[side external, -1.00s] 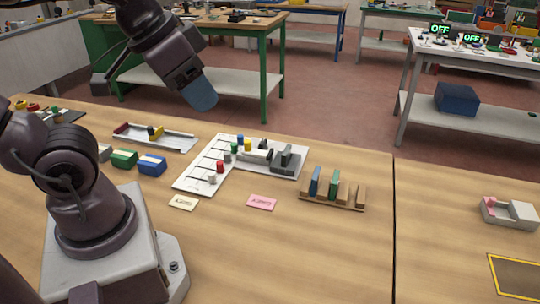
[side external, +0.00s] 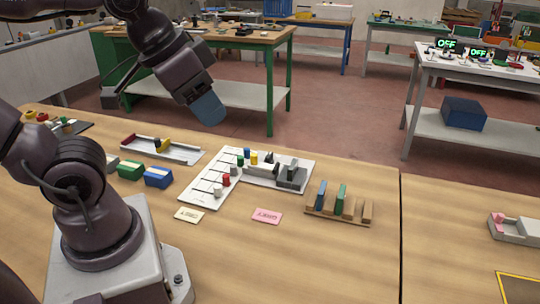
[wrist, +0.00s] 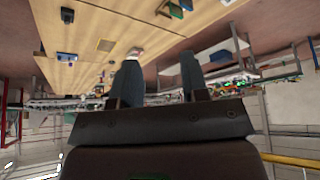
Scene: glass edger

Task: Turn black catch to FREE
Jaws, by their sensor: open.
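A white L-shaped panel (side external: 201,193) lies on the wooden bench in the side view, with coloured knobs along slots on its left part. Its right part carries a dark grey block (side external: 292,178) and a small black piece (side external: 270,155) near the back edge. I cannot tell for sure which dark part is the black catch, and no FREE mark is readable. My gripper (side external: 208,108) is raised in the air, behind and left of the panel, touching nothing. In the wrist view its two fingers (wrist: 160,83) are apart with nothing between them.
A long tray (side external: 185,157) lies left of the panel, near green (side external: 131,170) and blue (side external: 158,178) blocks. A rack with upright pieces (side external: 338,210) stands right of it. Yellow (side external: 189,215) and pink (side external: 267,216) cards lie in front.

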